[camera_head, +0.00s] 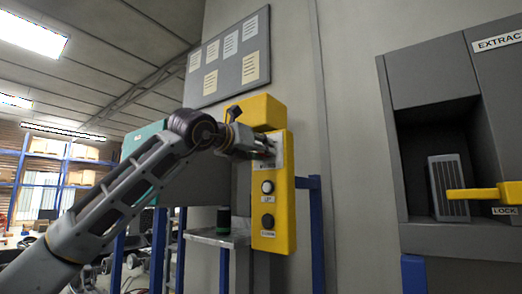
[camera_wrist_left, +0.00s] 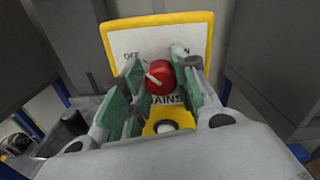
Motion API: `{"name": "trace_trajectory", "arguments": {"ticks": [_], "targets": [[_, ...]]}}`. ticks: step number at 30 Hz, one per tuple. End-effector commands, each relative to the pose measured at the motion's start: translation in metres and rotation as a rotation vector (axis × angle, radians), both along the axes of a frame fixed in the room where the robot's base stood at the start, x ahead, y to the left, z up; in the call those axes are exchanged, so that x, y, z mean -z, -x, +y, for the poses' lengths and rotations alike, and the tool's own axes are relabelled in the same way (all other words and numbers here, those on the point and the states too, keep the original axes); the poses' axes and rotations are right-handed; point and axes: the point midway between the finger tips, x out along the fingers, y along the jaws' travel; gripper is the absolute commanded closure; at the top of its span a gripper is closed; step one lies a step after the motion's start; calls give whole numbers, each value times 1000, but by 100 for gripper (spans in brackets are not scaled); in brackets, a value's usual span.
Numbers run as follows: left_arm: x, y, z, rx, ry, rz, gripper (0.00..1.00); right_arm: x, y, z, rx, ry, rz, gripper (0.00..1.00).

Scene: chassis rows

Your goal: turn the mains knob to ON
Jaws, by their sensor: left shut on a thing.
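The red mains knob (camera_wrist_left: 160,77) sits on a white label plate (camera_wrist_left: 134,42) in a yellow frame, in the left wrist view. Its white pointer line points up and left, towards the partly hidden OFF mark. On the right, only the N of the ON mark shows. My left gripper (camera_head: 268,147) is at the upper part of the yellow control box (camera_head: 285,215) in the head view. Its green-padded fingers (camera_wrist_left: 162,88) are shut on the knob, one on each side. The knob is hidden behind the gripper in the head view. My right gripper is not in view.
Below the knob are a white button (camera_head: 267,187) and a dark button (camera_head: 268,221). A small shelf (camera_head: 215,237) holds a dark cylinder (camera_head: 223,220) at the left. A grey cabinet (camera_head: 425,75) with a yellow lock handle (camera_head: 475,195) stands at the right.

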Motion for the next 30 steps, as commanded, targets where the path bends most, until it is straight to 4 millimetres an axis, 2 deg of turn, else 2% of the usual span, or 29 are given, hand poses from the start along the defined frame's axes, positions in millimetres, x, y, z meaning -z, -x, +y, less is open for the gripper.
{"name": "trace_trajectory", "arguments": {"ticks": [11,30], "targets": [[0,0,0,-1,-133,-95,94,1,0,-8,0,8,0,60],[0,1,-1,0,-544,-393,94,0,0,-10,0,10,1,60]]}}
